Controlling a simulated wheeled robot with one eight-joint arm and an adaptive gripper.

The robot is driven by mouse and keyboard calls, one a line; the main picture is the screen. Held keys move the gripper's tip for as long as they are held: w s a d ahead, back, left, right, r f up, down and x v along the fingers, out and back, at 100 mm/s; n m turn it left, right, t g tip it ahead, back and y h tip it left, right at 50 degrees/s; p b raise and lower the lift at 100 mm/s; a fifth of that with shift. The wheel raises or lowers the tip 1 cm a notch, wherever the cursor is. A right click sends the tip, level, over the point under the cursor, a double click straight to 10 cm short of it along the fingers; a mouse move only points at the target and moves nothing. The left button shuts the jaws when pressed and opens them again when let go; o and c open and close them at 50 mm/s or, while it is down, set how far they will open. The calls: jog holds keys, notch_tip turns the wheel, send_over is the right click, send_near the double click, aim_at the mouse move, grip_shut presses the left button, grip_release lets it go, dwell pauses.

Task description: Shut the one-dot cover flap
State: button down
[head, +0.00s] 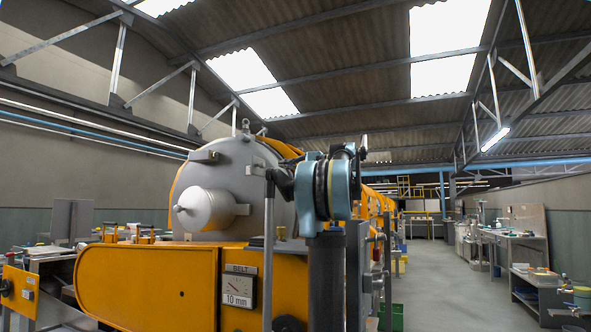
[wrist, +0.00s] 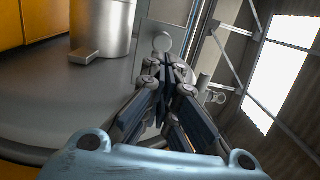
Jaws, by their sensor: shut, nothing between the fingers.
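No one-dot marking can be made out, so I cannot tell which part is the one-dot cover flap. In the wrist view my gripper (wrist: 170,68) is shut and empty. Its tips show just below a pale round knob (wrist: 162,43) by a grey upright plate; I cannot tell whether they touch. In the head view the orange machine has a grey round drum end (head: 235,180) with a pale cylinder (head: 205,209) sticking out. The cylinder also shows at upper left in the wrist view (wrist: 103,28). My arm hides the drum's right side in the head view.
A small orange panel (head: 20,290) is at far left. Workbenches (head: 515,245) line the right wall. The grey aisle floor (head: 440,285) between is open.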

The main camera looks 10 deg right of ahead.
aim_at(263, 167)
jog(key=x, duration=0.6)
dwell(0.5)
